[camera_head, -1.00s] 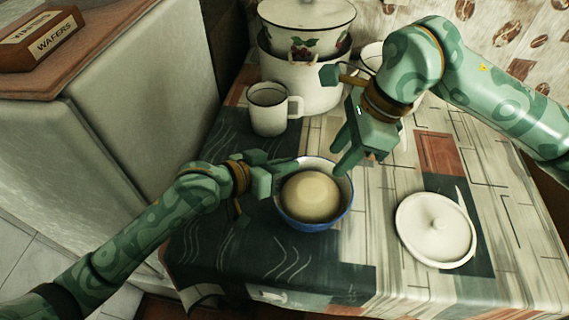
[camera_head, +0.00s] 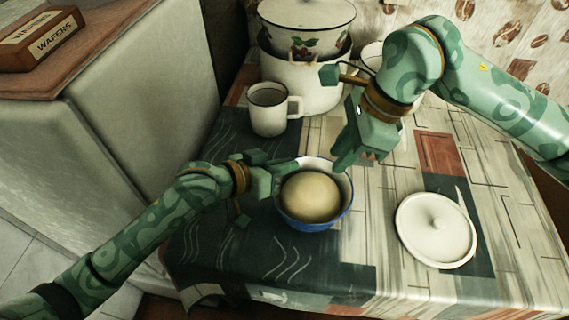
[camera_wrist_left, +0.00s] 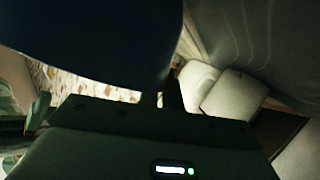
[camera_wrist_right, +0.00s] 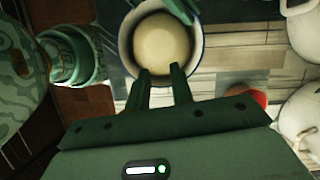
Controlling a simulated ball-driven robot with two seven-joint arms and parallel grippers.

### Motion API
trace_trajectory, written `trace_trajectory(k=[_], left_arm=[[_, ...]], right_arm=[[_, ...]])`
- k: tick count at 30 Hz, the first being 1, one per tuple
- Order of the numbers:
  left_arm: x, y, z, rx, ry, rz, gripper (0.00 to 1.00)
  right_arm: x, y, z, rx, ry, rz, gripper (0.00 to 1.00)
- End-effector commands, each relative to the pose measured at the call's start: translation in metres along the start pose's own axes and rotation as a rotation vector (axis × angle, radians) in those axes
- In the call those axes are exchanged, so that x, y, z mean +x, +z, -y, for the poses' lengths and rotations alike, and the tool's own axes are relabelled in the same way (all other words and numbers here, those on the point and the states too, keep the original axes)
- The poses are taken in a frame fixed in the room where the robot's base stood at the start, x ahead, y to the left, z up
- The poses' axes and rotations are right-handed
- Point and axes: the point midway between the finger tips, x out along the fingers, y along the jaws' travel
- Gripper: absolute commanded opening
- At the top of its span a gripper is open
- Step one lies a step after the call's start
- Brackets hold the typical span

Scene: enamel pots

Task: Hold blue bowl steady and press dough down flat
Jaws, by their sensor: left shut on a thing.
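The blue bowl (camera_head: 318,226), white inside with a blue rim, stands on the table; a round of pale dough (camera_head: 310,195) sits in it, domed on top. My left gripper (camera_head: 281,172) is shut on the bowl's left rim. In the left wrist view the bowl's dark outer side (camera_wrist_left: 100,40) fills the upper left. My right gripper (camera_head: 345,163) points down above the bowl's upper right rim, empty. In the right wrist view a narrow gap shows between its fingers (camera_wrist_right: 160,72), and the dough (camera_wrist_right: 162,42) lies beyond the tips.
A white lid (camera_head: 420,215) lies right of the bowl. A white mug (camera_head: 268,110) and a large enamel pot (camera_head: 310,85), with a lidded fruit-patterned pot (camera_head: 308,40) above it, stand behind. The table's front strip is clear.

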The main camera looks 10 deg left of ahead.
Motion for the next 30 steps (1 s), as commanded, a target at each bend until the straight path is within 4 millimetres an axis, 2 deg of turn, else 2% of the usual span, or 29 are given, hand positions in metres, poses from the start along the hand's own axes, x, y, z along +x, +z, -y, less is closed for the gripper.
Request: trace_trajectory(k=[1,2,5,7,9,13,18,23,30], left_arm=[[0.000,0.003,0.001,0.001,-0.003,0.007,0.00],[0.000,0.003,0.001,0.001,-0.003,0.007,0.00],[0.000,0.003,0.001,0.001,-0.003,0.008,0.00],[0.000,0.003,0.001,0.001,-0.003,0.008,0.00],[0.000,0.003,0.001,0.000,-0.003,0.008,0.00],[0.000,0.004,0.001,0.001,-0.003,0.008,0.00],[0.001,0.004,0.001,0.000,-0.002,0.008,0.00],[0.001,0.004,0.001,-0.001,-0.002,0.008,0.00],[0.001,0.004,0.001,-0.001,-0.001,0.009,0.00]], right_arm=[[-0.003,0.002,0.002,-0.004,-0.008,0.000,0.09],[-0.006,0.005,0.002,-0.013,-0.015,-0.002,0.00],[-0.013,0.028,0.004,-0.087,-0.041,-0.048,0.00],[-0.010,0.046,0.003,-0.214,-0.037,-0.136,0.00],[-0.002,0.052,0.002,-0.417,-0.001,-0.238,0.00],[0.012,0.045,0.001,-0.683,0.090,-0.329,0.00],[0.018,0.039,0.000,-0.867,0.153,-0.330,0.00],[0.030,0.034,-0.001,-0.905,0.163,-0.325,0.00],[0.060,0.024,-0.001,-0.903,0.161,-0.325,0.00]])
